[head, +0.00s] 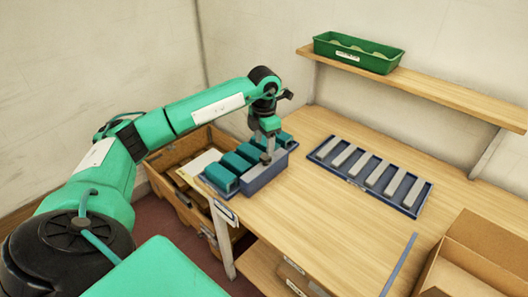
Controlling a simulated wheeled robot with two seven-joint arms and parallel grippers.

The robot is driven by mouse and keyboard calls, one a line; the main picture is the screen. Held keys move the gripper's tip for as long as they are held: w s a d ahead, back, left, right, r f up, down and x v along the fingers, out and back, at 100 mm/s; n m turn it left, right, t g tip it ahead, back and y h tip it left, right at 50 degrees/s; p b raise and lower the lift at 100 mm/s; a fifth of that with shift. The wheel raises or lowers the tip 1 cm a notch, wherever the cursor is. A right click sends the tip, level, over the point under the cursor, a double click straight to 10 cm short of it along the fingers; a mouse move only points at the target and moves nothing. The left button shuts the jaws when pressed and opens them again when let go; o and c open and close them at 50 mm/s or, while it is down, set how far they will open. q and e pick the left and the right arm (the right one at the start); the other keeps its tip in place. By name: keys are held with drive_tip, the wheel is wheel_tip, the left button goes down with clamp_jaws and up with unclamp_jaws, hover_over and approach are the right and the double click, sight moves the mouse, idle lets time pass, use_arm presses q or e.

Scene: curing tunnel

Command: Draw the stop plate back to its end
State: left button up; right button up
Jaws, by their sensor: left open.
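My left arm reaches in from the left, and my left gripper (268,156) points down over a blue-grey box-like part (264,178) at the table's left edge. The gripper is open, with its fingertips at the top of that part; I cannot tell whether they touch it. Several teal blocks (236,163) sit in a row beside and behind the part, partly hidden by the gripper. I cannot make out for certain which piece is the stop plate. My right gripper is not in view.
A blue tray (425,197) with several grey bars lies on the wooden table (330,225). An open cardboard box (480,250) stands at right, near a thin blue-grey strip (399,263). A green bin (358,53) sits on the wall shelf (440,88). A wooden crate (163,165) stands left of the table.

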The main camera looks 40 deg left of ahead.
use_arm(q)
wheel_tip(320, 180, up, 10)
drive_tip(key=b, duration=0.1)
drive_tip(key=shift+f, duration=0.15)
drive_tip(key=shift+a, duration=0.1)
idle(0.6)
drive_tip(key=shift+f, duration=0.1)
